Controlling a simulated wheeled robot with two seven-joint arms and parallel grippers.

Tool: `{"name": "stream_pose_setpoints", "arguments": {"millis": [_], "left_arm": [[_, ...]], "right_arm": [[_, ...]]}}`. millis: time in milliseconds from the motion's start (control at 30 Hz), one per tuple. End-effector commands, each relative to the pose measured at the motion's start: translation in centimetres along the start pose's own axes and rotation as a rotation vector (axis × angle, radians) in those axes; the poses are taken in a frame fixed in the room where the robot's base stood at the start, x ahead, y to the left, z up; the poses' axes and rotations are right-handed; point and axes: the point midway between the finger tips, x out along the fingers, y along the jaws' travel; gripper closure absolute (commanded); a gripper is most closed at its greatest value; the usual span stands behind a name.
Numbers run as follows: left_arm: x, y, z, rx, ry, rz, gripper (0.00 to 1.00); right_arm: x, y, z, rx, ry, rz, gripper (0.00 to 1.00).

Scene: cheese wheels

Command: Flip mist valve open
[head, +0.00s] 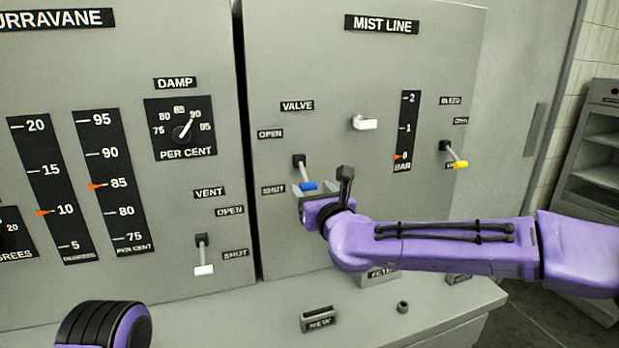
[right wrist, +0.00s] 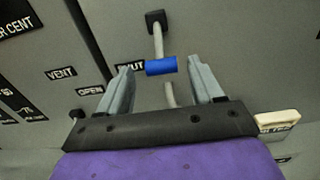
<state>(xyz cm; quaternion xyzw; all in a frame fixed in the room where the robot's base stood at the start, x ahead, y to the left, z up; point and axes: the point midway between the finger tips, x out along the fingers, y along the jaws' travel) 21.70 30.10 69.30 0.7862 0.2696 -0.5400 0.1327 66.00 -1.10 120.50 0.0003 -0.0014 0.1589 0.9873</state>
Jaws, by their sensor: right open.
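The mist valve lever (head: 303,173) is on the mist line panel under the VALVE label (head: 297,106). Its blue tip (head: 308,186) hangs down by the SHUT label (head: 273,189), below the OPEN label (head: 270,134). My right gripper (head: 304,193) is at the blue tip. In the right wrist view my right gripper (right wrist: 162,72) is open, with the blue tip (right wrist: 160,66) in the gap between its fingertips. I cannot tell whether a finger touches it. My left gripper is out of view; part of my left arm shows at the bottom left.
A yellow-tipped bleed lever (head: 455,156) is farther right. A white-tipped vent lever (head: 203,258) is on the left panel. A ledge (head: 250,318) juts out below.

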Motion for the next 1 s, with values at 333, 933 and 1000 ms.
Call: {"name": "stream_pose_setpoints", "arguments": {"millis": [333,933,1000], "left_arm": [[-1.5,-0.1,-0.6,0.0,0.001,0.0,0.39],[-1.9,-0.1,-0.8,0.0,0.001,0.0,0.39],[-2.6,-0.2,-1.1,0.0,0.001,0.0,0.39]], "right_arm": [[3.6,-0.2,0.0,0.0,0.0,-0.004,0.34],[3.3,-0.8,0.2,0.0,0.011,-0.011,1.0],[3.1,-1.3,0.6,0.001,0.026,-0.02,1.0]]}}
